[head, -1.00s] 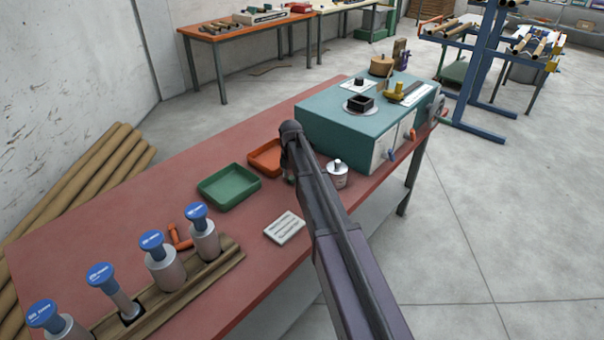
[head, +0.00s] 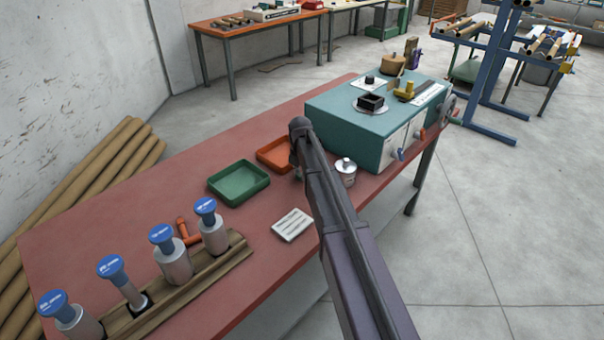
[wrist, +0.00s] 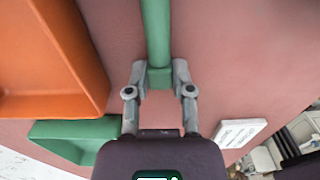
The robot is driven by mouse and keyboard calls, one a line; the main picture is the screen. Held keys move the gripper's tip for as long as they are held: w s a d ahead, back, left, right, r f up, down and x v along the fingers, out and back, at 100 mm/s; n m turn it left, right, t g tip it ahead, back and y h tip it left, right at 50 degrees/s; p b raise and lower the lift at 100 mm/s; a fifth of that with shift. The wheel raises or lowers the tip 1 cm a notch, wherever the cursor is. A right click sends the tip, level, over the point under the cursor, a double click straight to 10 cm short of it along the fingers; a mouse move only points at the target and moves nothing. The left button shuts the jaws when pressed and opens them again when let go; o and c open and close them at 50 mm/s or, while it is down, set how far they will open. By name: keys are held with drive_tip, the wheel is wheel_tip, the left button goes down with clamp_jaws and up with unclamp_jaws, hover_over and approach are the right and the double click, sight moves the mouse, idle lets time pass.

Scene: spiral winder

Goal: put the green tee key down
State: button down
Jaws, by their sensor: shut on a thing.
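The green tee key (wrist: 157,35) shows in the wrist view as a green bar running from the top edge down to between my fingertips. My gripper (wrist: 159,78) is shut on its near end, over the red bench top. I cannot tell whether the key touches the bench. In the head view my arm hides the key and most of my gripper. A green tray (head: 238,184) and an orange tray (head: 275,154) lie on the bench to the left of my arm's end; the orange tray also shows at left in the wrist view (wrist: 88,75).
An orange tee-shaped tool (head: 186,231) lies by a wooden rack (head: 215,265) of blue-capped cylinders. A white card (head: 292,225) lies near the front edge. A metal can (head: 346,171) and a teal machine box (head: 345,128) stand right of my arm. Bare bench (head: 120,210) lies at left.

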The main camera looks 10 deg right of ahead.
drive_tip(key=shift+r+p, duration=1.5)
drive_tip(key=shift+r, duration=0.15)
drive_tip(key=s, duration=0.5)
drive_tip(key=s+r+p, duration=0.1)
drive_tip(key=s, duration=1)
drive_tip(key=shift+d+r, duration=0.25)
drive_tip(key=shift+d, duration=0.15)
